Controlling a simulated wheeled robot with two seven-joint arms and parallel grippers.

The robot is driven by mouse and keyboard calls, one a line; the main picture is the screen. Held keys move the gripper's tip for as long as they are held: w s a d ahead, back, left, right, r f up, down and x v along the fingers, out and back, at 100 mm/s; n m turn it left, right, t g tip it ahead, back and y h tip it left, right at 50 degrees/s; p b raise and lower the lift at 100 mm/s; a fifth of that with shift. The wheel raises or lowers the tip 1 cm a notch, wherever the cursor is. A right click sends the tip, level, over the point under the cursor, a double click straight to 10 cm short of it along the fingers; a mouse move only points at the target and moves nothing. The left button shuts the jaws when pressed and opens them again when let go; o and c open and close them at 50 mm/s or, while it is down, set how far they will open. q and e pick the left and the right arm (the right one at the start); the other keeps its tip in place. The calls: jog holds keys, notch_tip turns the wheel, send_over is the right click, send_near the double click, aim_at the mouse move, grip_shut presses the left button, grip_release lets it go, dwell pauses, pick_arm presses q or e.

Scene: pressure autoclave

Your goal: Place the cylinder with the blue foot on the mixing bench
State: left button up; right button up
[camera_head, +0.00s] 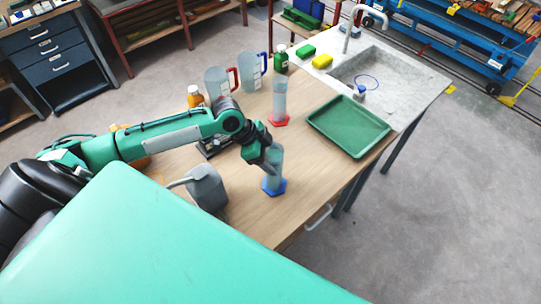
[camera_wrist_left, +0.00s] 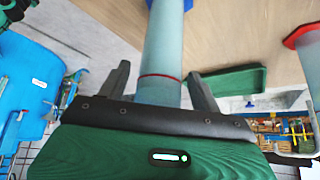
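The cylinder with the blue foot (camera_head: 274,185) stands upright on the wooden bench (camera_head: 240,233), near its front edge. My left gripper (camera_head: 267,157) is at its upper part. In the left wrist view the clear cylinder (camera_wrist_left: 163,45) runs between the two fingers of my left gripper (camera_wrist_left: 160,76), with a gap visible on each side. The fingers look open around it. A red ring shows on the cylinder close to the fingers; its top end is hidden by the gripper. My right gripper is not in view. I cannot tell from the frames which bench is the mixing bench.
A cylinder with a red foot (camera_head: 279,105) stands behind. A green tray (camera_head: 349,126) lies to the right, before the sink (camera_head: 375,75). A grey watering can (camera_head: 206,188) is close on the left. Jugs (camera_head: 216,83) and bottles (camera_head: 281,60) stand farther back.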

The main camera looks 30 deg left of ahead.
pick_arm(q)
jog(key=shift+r, duration=0.1)
jog(key=b+v, duration=0.3)
jog(key=v, duration=0.9)
dwell(0.4)
